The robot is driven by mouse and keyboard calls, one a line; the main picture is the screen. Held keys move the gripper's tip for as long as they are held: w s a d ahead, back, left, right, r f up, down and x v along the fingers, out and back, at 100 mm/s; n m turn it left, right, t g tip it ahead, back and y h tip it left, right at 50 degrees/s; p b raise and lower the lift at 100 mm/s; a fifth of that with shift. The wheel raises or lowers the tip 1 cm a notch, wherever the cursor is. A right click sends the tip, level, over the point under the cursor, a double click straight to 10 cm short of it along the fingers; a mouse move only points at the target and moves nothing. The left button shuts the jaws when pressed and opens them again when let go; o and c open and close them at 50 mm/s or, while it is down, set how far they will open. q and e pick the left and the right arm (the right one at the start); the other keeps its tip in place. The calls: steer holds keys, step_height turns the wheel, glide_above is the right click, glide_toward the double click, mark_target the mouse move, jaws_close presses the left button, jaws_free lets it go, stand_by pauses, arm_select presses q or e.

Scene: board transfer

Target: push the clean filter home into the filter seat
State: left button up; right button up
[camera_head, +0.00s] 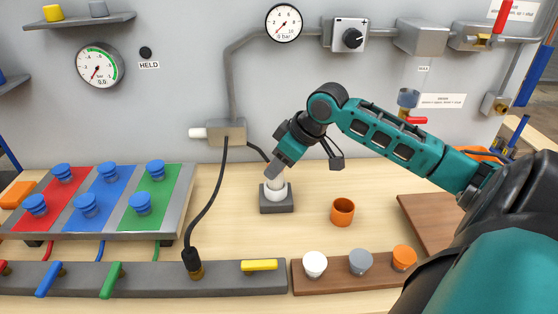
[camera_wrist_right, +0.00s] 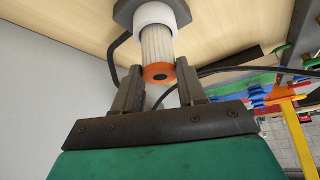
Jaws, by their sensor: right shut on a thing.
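The clean filter is a pale pleated cylinder (camera_wrist_right: 157,45) with an orange end cap in the right wrist view. Its far end is within the white ring of the filter seat (camera_wrist_right: 158,14), and much of its length shows outside. In the head view the seat is a dark square block (camera_head: 277,207) with a white ring on top, on the table. My right gripper (camera_head: 272,172) is right above it, tilted, and hides most of the filter. In the right wrist view its fingers (camera_wrist_right: 161,84) are shut on the filter near the orange cap. My left gripper is not in view.
An orange cup (camera_head: 342,212) stands right of the seat. A wooden rack (camera_head: 335,284) with white, grey and orange caps lies in front. A black cable (camera_head: 210,205) runs down left of the seat, beside the coloured panel (camera_head: 100,200). A brown board (camera_head: 425,222) lies at right.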

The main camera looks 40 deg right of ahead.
steer(key=shift+f, duration=0.7)
steer(key=o, duration=1.1)
steer(key=v, duration=1.3)
steer(key=shift+f, duration=0.1)
